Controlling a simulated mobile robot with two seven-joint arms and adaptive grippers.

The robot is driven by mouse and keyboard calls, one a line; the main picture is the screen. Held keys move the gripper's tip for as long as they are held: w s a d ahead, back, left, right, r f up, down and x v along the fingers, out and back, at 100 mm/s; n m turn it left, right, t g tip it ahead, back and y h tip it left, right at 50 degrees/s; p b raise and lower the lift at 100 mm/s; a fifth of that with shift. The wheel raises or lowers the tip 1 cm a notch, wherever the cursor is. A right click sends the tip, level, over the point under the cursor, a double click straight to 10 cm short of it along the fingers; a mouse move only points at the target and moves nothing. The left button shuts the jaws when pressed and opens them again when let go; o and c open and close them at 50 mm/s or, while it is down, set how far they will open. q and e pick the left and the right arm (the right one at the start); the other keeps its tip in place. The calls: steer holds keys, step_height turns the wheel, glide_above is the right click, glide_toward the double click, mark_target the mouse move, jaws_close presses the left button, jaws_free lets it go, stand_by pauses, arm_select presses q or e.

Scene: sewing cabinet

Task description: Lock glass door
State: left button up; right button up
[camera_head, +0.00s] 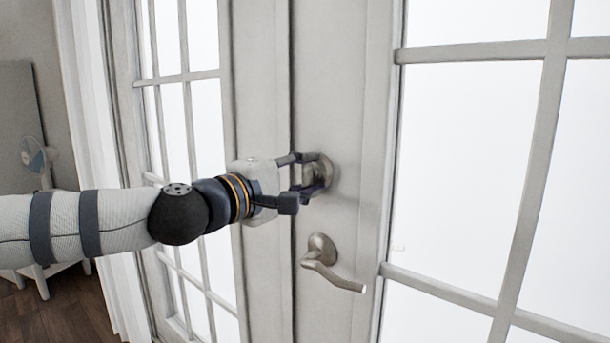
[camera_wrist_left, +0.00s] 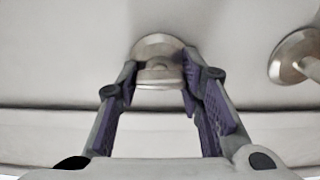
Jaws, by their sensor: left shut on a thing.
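The glass door (camera_head: 355,135) is white-framed with large panes and looks shut against the other leaf. Its round metal lock (camera_head: 327,173) sits above the lever handle (camera_head: 323,262). My left gripper (camera_head: 311,178) reaches in from the left and is shut on the lock's thumb turn. In the left wrist view, the thumb turn (camera_wrist_left: 159,75) is between the purple finger pads of the gripper (camera_wrist_left: 160,85), with the round plate behind it. Part of the lock is hidden by the fingers in the head view. My right gripper is not in view.
The lever handle's round base (camera_wrist_left: 292,56) is close to the right of the lock in the left wrist view. A white curtain (camera_head: 95,140) and a small fan (camera_head: 38,155) are at the left. Dark wooden floor (camera_head: 65,310) shows at the lower left.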

arm_select(q)
steer(key=o, duration=1.2)
steer(key=v, duration=1.2)
steer(key=shift+f, duration=0.1)
